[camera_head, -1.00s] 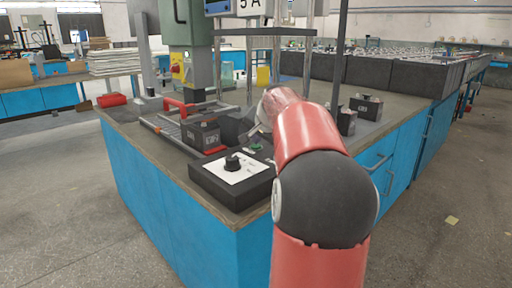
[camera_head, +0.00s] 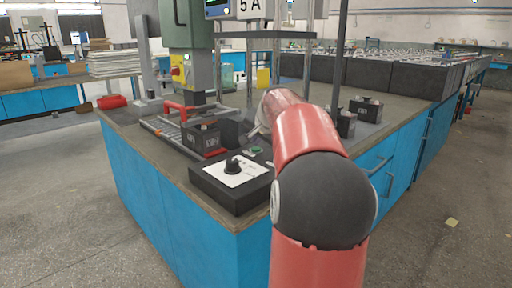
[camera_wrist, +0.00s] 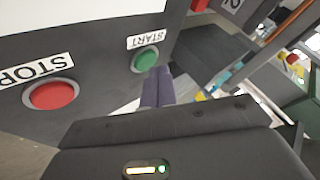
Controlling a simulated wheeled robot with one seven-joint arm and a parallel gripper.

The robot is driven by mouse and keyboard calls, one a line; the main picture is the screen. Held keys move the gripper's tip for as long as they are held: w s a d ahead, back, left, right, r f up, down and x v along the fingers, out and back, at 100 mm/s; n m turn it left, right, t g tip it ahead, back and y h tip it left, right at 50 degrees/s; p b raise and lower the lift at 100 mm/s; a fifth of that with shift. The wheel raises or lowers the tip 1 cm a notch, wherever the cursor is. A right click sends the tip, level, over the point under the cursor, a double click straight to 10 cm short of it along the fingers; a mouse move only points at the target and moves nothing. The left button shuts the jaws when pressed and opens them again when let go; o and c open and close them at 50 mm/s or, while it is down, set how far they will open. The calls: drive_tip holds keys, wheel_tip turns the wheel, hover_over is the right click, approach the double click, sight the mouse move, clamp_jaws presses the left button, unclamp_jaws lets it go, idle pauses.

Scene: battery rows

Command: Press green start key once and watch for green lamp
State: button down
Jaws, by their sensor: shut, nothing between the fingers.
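The green START key (camera_wrist: 146,59) is a round button in a grey ring, under a white START label, in the wrist view. My gripper (camera_wrist: 158,72) is shut and empty, its dark fingertips at the key's lower right edge; I cannot tell if they touch it. In the head view the green key (camera_head: 256,149) shows on the dark control box (camera_head: 222,194), and my arm hides most of the gripper. A display (camera_head: 217,7) at the top edge has a small green patch; I cannot tell whether this is a lamp.
A red STOP key (camera_wrist: 52,95) sits left of START. The box has a black knob (camera_head: 232,165) on a white plate. A dark battery (camera_head: 201,136) stands behind the box, with more batteries (camera_head: 366,109) at the right. The bench (camera_head: 155,160) has a front corner edge.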

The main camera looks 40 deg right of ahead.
sight(257, 150)
drive_tip(key=shift+r, duration=0.3)
wheel_tip(257, 150, up, 5)
drive_tip(key=p, duration=0.4)
drive_tip(key=shift+r, duration=0.1)
idle(0.8)
